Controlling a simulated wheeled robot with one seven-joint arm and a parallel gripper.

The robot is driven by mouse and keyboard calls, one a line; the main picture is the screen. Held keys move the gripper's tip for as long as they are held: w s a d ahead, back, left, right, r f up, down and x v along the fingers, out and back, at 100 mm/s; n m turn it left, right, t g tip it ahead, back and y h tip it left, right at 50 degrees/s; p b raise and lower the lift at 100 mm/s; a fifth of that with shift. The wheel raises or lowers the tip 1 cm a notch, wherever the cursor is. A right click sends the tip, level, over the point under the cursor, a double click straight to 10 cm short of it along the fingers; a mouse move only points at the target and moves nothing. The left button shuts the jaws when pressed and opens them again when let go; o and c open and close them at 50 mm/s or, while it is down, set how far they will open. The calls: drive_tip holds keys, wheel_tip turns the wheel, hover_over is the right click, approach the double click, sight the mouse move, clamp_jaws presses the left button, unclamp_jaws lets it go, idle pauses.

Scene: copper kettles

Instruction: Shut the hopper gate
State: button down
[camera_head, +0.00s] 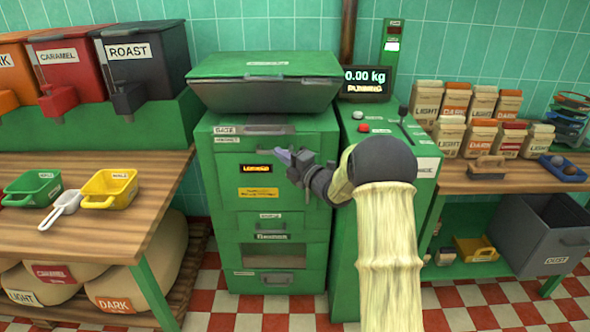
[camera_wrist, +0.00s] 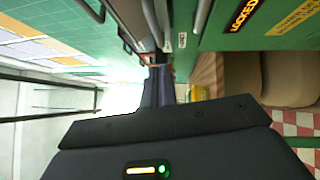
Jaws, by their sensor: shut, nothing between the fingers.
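The green machine (camera_head: 225,180) stands in the middle of the head view with a hopper (camera_head: 265,90) on top. Just under the hopper is a panel with a grey bar handle (camera_head: 268,129) and a small label that seems to read GATE; I cannot tell how far out it sits. My gripper (camera_head: 284,156) is shut and empty, just below and right of that handle, in front of the machine's face. In the wrist view my dark fingers (camera_wrist: 158,85) are together, close to grey bars (camera_wrist: 200,18) on the green front; contact is unclear.
A lit display (camera_head: 257,168) reads LOCKED, above a yellow label and lower drawers. At right are a green console (camera_head: 370,118) with buttons and a lever, and a scale display reading 0.00 kg (camera_head: 364,82). A wooden table (camera_head: 150,195) with scoops stands left; a bag-covered counter right.

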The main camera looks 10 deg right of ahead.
drive_tip(key=v, duration=0.5)
drive_tip(key=shift+s+a, duration=0.25)
drive_tip(key=shift+f, duration=0.1)
